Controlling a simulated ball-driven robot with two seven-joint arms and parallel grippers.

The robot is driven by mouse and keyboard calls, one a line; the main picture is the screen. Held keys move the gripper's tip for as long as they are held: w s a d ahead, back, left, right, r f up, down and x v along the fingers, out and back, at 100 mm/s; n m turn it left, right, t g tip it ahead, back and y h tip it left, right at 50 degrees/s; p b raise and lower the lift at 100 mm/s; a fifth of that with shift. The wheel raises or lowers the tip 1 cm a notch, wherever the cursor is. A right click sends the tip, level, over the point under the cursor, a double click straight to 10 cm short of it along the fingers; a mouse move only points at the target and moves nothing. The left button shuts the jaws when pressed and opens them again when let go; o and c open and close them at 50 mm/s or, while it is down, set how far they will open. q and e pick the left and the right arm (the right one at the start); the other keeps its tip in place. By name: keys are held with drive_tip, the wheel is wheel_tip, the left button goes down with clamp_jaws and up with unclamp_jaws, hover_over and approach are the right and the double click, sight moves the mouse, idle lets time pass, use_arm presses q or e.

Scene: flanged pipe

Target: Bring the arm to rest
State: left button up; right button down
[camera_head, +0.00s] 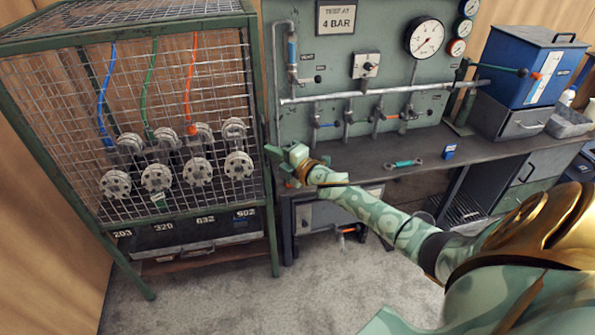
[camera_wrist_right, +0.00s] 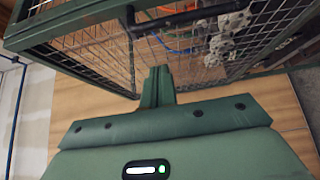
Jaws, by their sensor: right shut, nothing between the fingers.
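My right arm reaches in from the lower right in the head view. Its right gripper (camera_head: 277,162) is at the front left end of the workbench (camera_head: 345,160), close to the right side of the green mesh cage (camera_head: 262,100). In the right wrist view, the fingers of the right gripper (camera_wrist_right: 157,78) are together and empty, with the cage frame (camera_wrist_right: 75,28) beyond them. I cannot tell whether the gripper touches the cage or the bench. My left gripper is not in view.
Flanged pipes (camera_head: 157,177) stand inside the cage with blue, green and orange hoses. The bench carries a green tool (camera_head: 403,163), a small blue box (camera_head: 449,151) and a blue case (camera_head: 530,65). A gauge panel (camera_head: 385,75) stands behind. Grey floor (camera_head: 340,285) is open in front.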

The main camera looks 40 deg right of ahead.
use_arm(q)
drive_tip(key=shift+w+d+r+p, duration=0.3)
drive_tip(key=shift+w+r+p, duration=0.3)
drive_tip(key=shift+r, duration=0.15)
use_arm(e)
drive_tip(key=s+d, duration=0.1)
drive_tip(key=s, duration=0.7)
drive_tip(key=shift+d+f, duration=0.2)
drive_tip(key=shift+f, duration=0.15)
drive_tip(key=shift+s, duration=0.1)
